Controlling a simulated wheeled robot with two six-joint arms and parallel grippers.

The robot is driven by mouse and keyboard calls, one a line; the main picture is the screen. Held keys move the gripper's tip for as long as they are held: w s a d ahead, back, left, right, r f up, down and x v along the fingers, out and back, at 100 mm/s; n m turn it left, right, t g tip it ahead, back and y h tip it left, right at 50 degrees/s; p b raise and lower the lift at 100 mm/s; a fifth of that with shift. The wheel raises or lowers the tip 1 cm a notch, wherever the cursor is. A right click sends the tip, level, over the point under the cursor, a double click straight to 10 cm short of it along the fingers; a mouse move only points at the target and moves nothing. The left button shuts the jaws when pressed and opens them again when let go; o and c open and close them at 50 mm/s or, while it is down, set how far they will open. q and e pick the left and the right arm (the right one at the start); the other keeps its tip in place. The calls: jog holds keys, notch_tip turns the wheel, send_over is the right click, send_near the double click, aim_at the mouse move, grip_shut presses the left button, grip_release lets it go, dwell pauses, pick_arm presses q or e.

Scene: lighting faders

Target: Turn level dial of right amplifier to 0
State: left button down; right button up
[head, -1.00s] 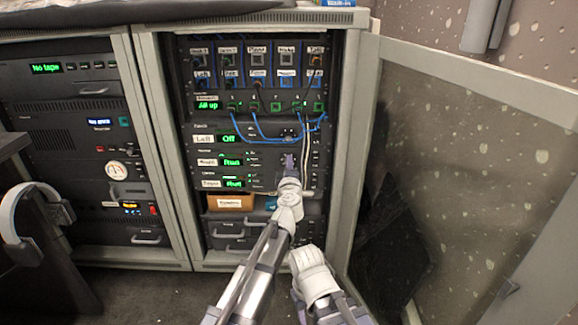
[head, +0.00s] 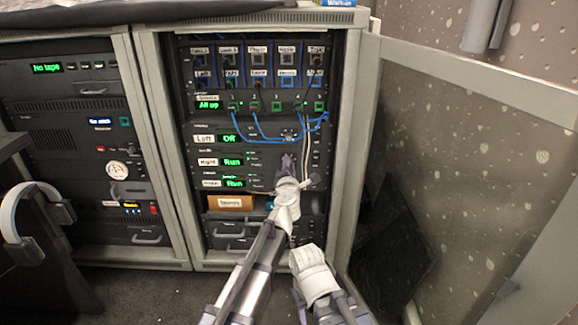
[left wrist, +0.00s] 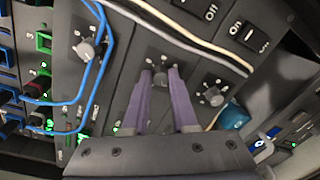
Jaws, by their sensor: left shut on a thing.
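The right amplifier is the middle one of three stacked dark units; its "Right" label (head: 208,162) and green "Run" display (head: 233,162) show in the head view. My left gripper (head: 287,163) reaches its right-hand part and covers its dial there. In the left wrist view the level dial (left wrist: 160,80) is a small grey knob with pale marks around it. The purple fingers of the left gripper (left wrist: 161,84) stand on either side of it, shut on it. The dial's pointer is too small to read. My right arm is low in the head view, its fingers not visible.
Similar knobs of the neighbouring units, one (left wrist: 86,50) and another (left wrist: 213,95), sit on either side. White cables (left wrist: 190,38) and blue cables (left wrist: 98,60) run close by. The open cabinet door (head: 460,170) stands to the right.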

dwell(0.5)
pick_arm(q)
jog(key=c, duration=0.7)
grip_release()
jog(key=s, duration=0.7)
jog(key=shift+s+r, duration=0.2)
jog(key=shift+s, duration=0.2)
